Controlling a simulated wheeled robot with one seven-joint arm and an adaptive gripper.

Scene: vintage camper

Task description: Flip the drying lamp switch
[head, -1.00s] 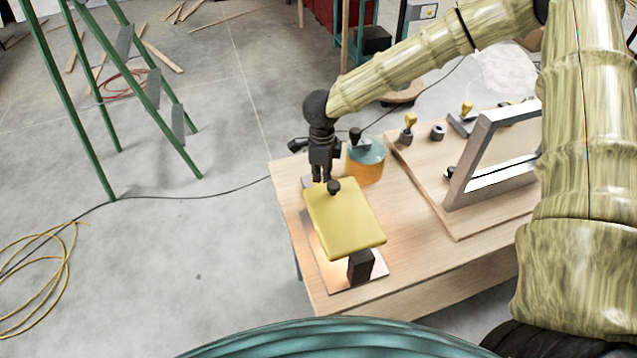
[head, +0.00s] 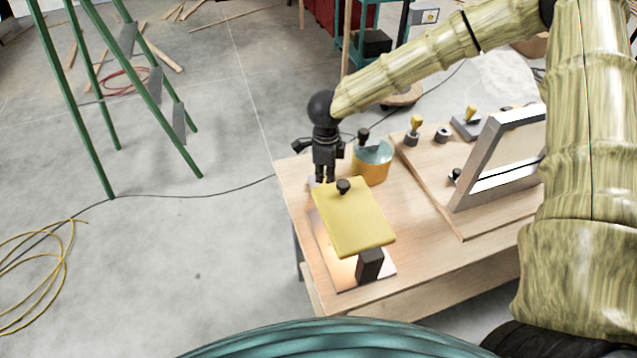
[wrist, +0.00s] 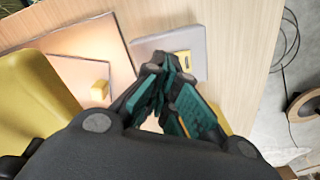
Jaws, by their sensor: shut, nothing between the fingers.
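The drying lamp has a yellow head (head: 354,218) with a black knob on top and a dark post (head: 369,265); a warm glow lies on its plate below. In the wrist view, the switch is a grey plate (wrist: 200,42) with a yellow rocker (wrist: 184,59) on the wooden table. My gripper (head: 325,180) points down at the table's far left corner, just behind the lamp head. It is shut and empty. In the wrist view, its fingertips (wrist: 164,60) are over the switch plate, close beside the rocker; whether they touch is unclear. Fingers hide part of the plate.
A jar (head: 371,162) with an orange lower part stands right of my gripper. A framed screen (head: 478,190) leans on a board further right, with stamp-like tools behind.

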